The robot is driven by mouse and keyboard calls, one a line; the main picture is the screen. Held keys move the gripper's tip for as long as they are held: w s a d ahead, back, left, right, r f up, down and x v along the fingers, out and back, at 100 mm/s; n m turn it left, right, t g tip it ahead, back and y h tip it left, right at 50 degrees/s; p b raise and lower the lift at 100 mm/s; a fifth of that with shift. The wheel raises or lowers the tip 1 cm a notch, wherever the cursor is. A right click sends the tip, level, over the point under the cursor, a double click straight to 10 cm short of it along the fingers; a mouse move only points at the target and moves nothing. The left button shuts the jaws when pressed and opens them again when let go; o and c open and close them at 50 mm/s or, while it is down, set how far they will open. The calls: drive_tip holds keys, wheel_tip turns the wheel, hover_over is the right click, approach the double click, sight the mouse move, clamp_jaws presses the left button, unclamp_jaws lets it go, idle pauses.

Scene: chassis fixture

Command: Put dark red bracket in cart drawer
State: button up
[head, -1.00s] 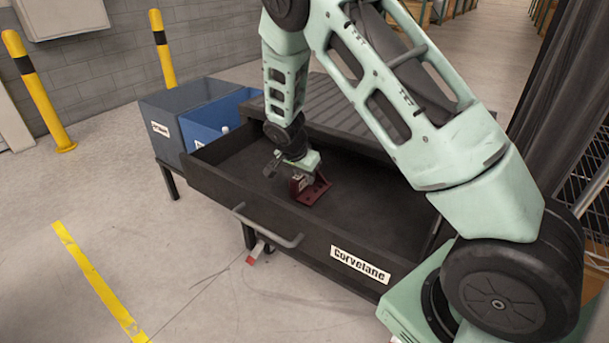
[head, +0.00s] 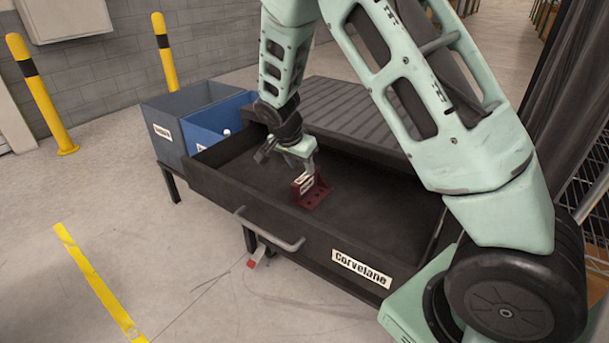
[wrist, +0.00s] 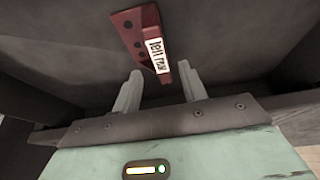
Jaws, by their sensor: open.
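The dark red bracket (head: 311,190) lies on the floor of the open black cart drawer (head: 345,258). It has a white label and several holes, and in the wrist view the bracket (wrist: 128,40) lies just beyond the fingertips. My gripper (head: 307,168) is inside the drawer area, a little above the bracket. In the wrist view my gripper (wrist: 160,75) has its two pale fingers apart, with nothing held between them.
A grey bin (head: 165,135) and a blue bin (head: 200,135) stand beside the drawer at the left. The ribbed cart top (head: 350,110) lies behind it. The drawer handle (head: 270,232) sticks out in front. Yellow posts (head: 40,95) stand farther left.

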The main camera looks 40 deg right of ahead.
drive_tip(key=s+a+r+n+y, duration=0.2)
drive_tip(key=s+a+r+n, duration=0.3)
drive_tip(key=a, duration=0.4)
drive_tip(key=s+a+r+n+y, duration=0.2)
drive_tip(key=s+a+r+n, duration=0.15)
drive_tip(key=s+a, duration=0.5)
drive_tip(key=s+a+r+n, duration=0.1)
drive_tip(key=s+a+n, duration=0.2)
drive_tip(key=s+n, duration=0.3)
drive_tip(key=s+a+r+n+g, duration=0.1)
drive_tip(key=s+a+n, duration=0.3)
drive_tip(key=s, duration=0.9)
drive_tip(key=n, duration=0.3)
drive_tip(key=shift+a+g+y, duration=0.2)
drive_tip(key=shift+g+y, duration=0.1)
drive_tip(key=shift+y, duration=0.1)
drive_tip(key=shift+r, duration=0.15)
wheel_tip(320, 180, up, 5)
drive_tip(key=p, duration=0.5)
drive_tip(key=shift+r, duration=0.1)
